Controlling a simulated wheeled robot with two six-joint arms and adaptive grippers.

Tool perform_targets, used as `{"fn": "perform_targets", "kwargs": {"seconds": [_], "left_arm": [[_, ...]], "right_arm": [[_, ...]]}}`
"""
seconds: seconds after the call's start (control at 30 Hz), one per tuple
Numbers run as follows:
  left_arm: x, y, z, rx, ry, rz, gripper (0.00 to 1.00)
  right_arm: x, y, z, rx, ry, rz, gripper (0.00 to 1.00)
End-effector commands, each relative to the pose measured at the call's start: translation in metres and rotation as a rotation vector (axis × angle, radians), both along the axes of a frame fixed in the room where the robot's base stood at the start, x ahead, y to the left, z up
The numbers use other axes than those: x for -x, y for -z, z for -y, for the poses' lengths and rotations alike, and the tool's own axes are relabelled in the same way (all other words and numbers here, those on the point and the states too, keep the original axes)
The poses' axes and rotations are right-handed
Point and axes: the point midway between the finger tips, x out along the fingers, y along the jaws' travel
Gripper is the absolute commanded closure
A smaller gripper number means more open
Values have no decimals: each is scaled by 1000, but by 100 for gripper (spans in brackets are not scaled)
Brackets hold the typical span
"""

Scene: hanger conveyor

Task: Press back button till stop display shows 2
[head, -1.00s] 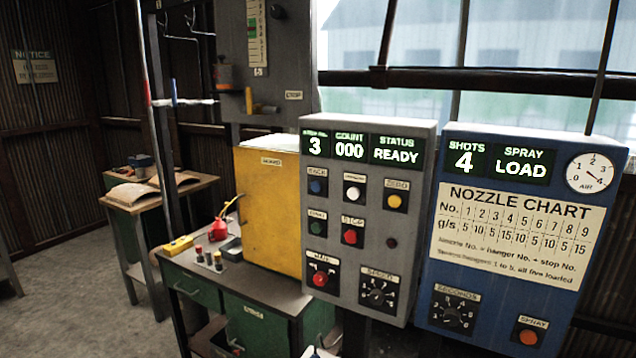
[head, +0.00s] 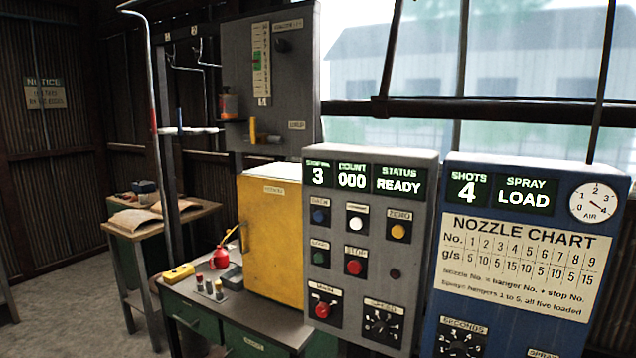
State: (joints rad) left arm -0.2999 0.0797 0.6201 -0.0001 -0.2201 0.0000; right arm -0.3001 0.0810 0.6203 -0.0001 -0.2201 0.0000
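The grey control panel (head: 376,240) stands in the middle of the head view. Its stop display (head: 318,175) shows 3, the count display (head: 352,177) shows 000 and the status display (head: 398,181) shows READY. The blue back button (head: 319,216) sits at the panel's upper left, under a small label. A white button (head: 356,223) and a yellow zero button (head: 398,231) are to its right. Below are a green button (head: 319,257), a red stop button (head: 354,267) and a red main knob (head: 322,310). Neither of my grippers is in view.
A blue spray panel (head: 500,320) stands to the right, showing SHOTS 4 and LOAD. A yellow cabinet (head: 270,235) and a bench with a red oil can (head: 220,257) are to the left. Open floor (head: 75,320) lies at far left.

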Motion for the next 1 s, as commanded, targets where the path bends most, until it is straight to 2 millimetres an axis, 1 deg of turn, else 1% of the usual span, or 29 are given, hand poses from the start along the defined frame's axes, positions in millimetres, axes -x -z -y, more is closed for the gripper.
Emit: {"fn": "perform_targets", "kwargs": {"seconds": [0.43,0.47,0.7,0.77,1.0], "left_arm": [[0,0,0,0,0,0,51],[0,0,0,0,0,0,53],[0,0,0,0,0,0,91],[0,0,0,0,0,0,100],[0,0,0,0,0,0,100]], "right_arm": [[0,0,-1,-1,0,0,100],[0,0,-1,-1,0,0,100],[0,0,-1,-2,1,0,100],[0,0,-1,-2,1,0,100],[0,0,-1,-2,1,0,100]]}}
